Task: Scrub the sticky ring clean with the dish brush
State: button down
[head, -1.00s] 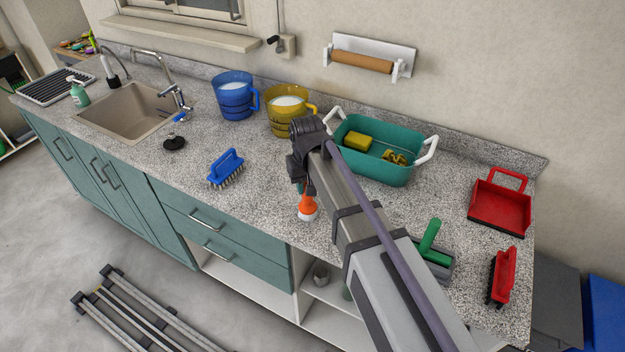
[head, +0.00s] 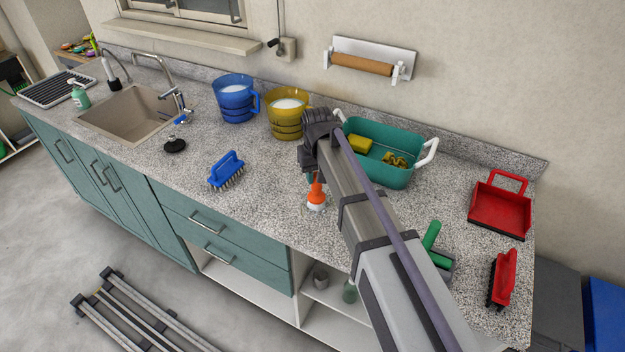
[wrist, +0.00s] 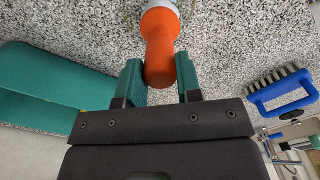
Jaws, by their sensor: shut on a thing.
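The dish brush (head: 316,191) has an orange handle and a pale head, and is held head down at the counter in the head view. In the wrist view its orange handle (wrist: 160,45) sits between the two teal fingertips. My gripper (wrist: 161,80) is shut on that handle. In the head view my gripper (head: 311,176) is partly hidden by its own wrist. The brush head is at or very near the speckled counter; I cannot tell whether it touches. I cannot clearly make out the sticky ring; the brush and my arm cover part of this area.
A teal tub (head: 385,176) with a yellow sponge stands behind my arm. A blue scrubbing brush (head: 226,170) lies left. Blue (head: 235,99) and yellow (head: 287,113) jugs stand at the back. A red dustpan (head: 500,207) and red brush (head: 502,278) lie right.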

jog(key=shift+s+a, duration=1.35)
jog(key=shift+s, duration=1.4)
jog(key=w+d, duration=0.4)
jog(key=w, duration=0.5)
jog(key=shift+d, duration=0.15)
jog(key=shift+r, duration=0.15)
notch_tip(320, 180, up, 7)
jog(key=p, duration=0.7)
